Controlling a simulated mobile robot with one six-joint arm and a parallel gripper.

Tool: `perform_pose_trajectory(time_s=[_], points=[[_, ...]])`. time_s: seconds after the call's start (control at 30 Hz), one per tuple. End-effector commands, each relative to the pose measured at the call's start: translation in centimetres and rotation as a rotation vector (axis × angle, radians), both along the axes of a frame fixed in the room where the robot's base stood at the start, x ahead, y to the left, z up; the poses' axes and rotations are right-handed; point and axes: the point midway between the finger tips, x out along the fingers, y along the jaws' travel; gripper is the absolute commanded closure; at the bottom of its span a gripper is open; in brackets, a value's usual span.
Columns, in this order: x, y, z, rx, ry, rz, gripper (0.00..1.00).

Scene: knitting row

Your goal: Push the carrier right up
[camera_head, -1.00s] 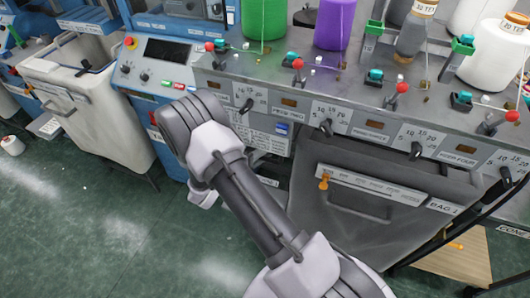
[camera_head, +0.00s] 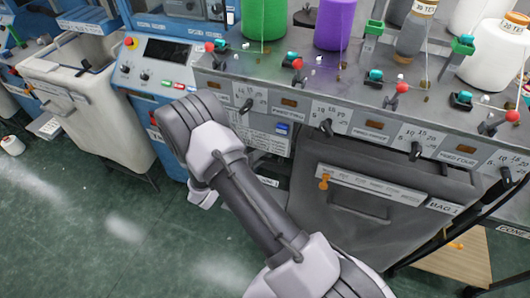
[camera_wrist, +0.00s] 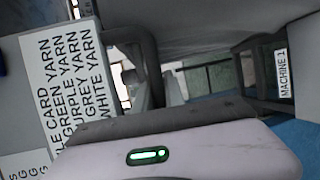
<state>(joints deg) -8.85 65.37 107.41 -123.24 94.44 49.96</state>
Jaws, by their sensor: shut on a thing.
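In the wrist view a pale housing with a lit green strip, which looks like my gripper (camera_wrist: 180,138), fills the bottom. A dark curved bar (camera_wrist: 151,68) stands just beyond the housing, below a grey overhanging body. I cannot pick out the carrier for sure in either view. In the head view my arm reaches forward to the machine front, and its own wrist hides the gripper there.
A white card (camera_wrist: 68,85) listing yarns is at left in the wrist view, and a MACHINE 1 sign (camera_wrist: 283,73) at right. In the head view a feed panel (camera_head: 330,100) with levers and a grey bin (camera_head: 360,205) stand right of my arm.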

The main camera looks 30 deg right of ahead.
Motion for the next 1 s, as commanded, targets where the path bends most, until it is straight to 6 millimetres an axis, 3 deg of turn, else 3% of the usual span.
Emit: perform_pose_trajectory(time_s=[0.37, 0.57, 1.0], points=[[0.0, 0.0, 0.0, 0.0, 0.001, 0.0, 1.0], [0.0, 0.0, 1.0, -0.001, -0.001, 0.0, 1.0], [0.1, 0.0, 8.5, -0.001, -0.005, 0.0, 1.0]])
